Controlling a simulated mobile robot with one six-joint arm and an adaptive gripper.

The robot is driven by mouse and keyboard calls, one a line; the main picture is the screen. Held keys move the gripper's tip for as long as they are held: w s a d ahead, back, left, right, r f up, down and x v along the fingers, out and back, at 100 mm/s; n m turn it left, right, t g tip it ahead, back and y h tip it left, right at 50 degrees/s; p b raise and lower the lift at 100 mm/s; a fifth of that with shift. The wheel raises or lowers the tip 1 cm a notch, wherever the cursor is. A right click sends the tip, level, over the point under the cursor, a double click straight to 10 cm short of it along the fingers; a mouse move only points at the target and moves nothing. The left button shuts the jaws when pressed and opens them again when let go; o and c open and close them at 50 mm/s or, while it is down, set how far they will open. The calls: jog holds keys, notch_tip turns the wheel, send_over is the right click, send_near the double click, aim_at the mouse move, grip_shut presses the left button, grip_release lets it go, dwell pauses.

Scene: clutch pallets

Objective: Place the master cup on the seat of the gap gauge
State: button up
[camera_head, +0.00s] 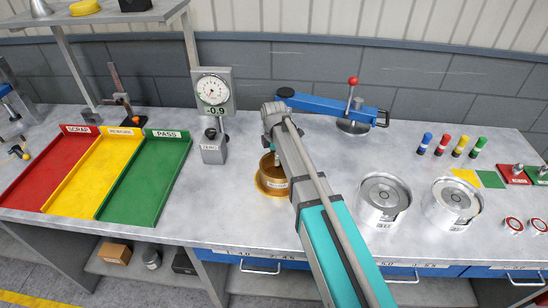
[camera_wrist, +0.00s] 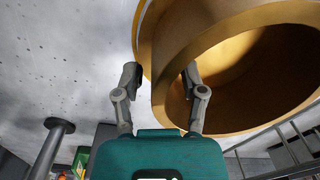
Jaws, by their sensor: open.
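The master cup, a gold open-topped cup (camera_head: 268,188), stands on the bench in the head view, its right side hidden by my arm. It fills the upper right of the wrist view (camera_wrist: 225,15). My gripper (camera_wrist: 161,76) is open, with one finger on each side of the cup wall, the right one inside the opening. I cannot tell whether either finger touches. A dial gauge (camera_head: 213,92) reading -0.9 stands behind the cup. A blue fixture with a red-knobbed lever (camera_head: 345,107) stands behind my arm. I cannot tell which is the gap gauge's seat.
Red (camera_head: 48,168), yellow (camera_head: 90,172) and green (camera_head: 146,178) trays lie at left. A grey ZERO block (camera_head: 213,150) stands beside the cup. Two silver round pallets (camera_head: 383,204) (camera_head: 452,206) sit at right. Coloured markers (camera_head: 442,145) stand behind them. Bare bench lies left of the cup.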

jog(key=shift+w+a+r+p, duration=0.1)
jog(key=shift+w+r+p, duration=0.05)
jog(key=shift+r+p, duration=5.85)
jog(key=s+d+m, duration=1.9)
jog(key=d+m, duration=0.2)
jog(key=m, duration=0.1)
jog(key=shift+s+d, duration=0.2)
